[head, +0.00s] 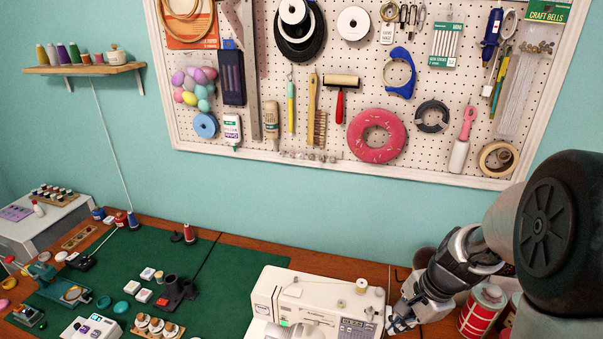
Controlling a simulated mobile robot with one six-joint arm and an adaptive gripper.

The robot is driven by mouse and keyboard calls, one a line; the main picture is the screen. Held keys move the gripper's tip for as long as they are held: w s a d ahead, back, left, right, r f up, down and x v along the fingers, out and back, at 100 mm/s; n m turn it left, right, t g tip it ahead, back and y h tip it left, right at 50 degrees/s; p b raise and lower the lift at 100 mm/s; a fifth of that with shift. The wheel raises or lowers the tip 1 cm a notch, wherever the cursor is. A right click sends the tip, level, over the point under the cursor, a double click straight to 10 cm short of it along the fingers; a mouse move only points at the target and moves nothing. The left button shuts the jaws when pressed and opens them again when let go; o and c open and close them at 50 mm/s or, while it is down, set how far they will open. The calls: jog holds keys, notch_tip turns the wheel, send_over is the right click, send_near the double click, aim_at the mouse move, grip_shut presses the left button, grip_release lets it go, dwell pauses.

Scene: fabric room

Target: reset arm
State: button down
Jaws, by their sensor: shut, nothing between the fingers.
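My arm comes in from the right edge of the head view. My gripper (402,322) points down and to the left, low in the picture, just right of the white sewing machine (318,300). Its fingers are shut and I see nothing held in them. I cannot tell whether the fingertips touch the sewing machine or the table. Part of the table behind the gripper is hidden.
Red cans (482,309) stand close to the right of my gripper. A green mat (215,290) with several small sewing items covers the table at left. A pegboard (335,95) with tools hangs on the wall. A small shelf (85,69) holds thread spools.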

jog(key=s+a+r+n+t+h+b, duration=0.1)
jog(key=s+a+r+n, duration=0.6)
jog(key=r, duration=0.4)
jog(key=s+r+n+t+h+b, duration=0.1)
jog(key=s+r+n+t, duration=0.1)
jog(key=s+n, duration=0.6)
jog(key=s+a+r, duration=0.1)
jog(key=s, duration=0.2)
jog(key=shift+s+r+b, duration=0.25)
jog(key=shift+s+b, duration=0.05)
jog(key=shift+s, duration=0.1)
